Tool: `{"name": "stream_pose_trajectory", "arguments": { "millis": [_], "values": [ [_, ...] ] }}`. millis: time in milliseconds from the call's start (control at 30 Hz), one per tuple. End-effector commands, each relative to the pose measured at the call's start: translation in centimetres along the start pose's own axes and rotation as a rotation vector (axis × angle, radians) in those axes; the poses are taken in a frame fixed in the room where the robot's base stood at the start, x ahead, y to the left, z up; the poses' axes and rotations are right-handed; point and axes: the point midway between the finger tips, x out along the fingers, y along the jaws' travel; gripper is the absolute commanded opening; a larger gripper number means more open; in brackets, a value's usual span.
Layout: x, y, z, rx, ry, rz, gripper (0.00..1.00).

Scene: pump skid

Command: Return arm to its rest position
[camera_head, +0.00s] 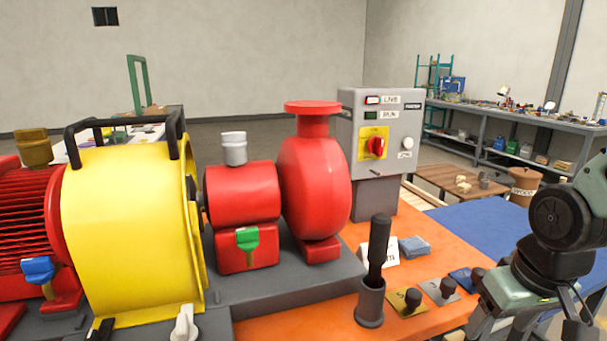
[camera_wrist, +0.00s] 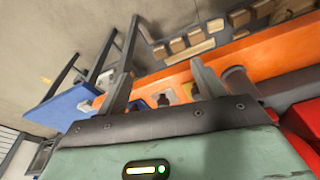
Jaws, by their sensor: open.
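My arm (camera_head: 560,215) is folded at the right edge of the head view, beside the orange bench. My gripper (camera_wrist: 161,88) shows in the wrist view with its two grey fingers spread apart and nothing between them. The orange bench top (camera_wrist: 240,52) lies beyond the fingers, seen tilted. My gripper's fingertips cannot be made out in the head view.
The orange bench (camera_head: 280,328) carries a red pump (camera_head: 315,185), a yellow guard (camera_head: 130,225), a grey control box (camera_head: 382,130) and a dark-handled tool in a grey holder (camera_head: 370,303). Several knobs stand near my arm. A blue surface (camera_head: 490,232) lies behind it.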

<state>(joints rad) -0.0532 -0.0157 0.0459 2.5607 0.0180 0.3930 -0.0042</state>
Motion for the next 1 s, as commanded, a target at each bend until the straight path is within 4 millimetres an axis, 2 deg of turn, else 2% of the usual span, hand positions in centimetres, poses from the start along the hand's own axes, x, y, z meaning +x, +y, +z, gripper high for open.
{"name": "stream_pose_trajectory", "arguments": {
  "millis": [33,267,400,500,667,1000],
  "values": [
    [-1.0,-1.4,0.1,-0.04,-0.008,-0.011,0.69],
    [-3.9,-8.1,2.4,-0.236,-0.069,-0.059,0.69],
    [-6.3,-12.2,5.0,-0.386,-0.116,-0.083,0.69],
    [-7.9,-14.6,7.2,-0.488,-0.151,-0.094,0.69],
    [-9.0,-16.2,9.2,-0.57,-0.179,-0.099,0.69],
    [-8.9,-16.3,9.4,-0.574,-0.181,-0.099,0.69]
  ]
}}
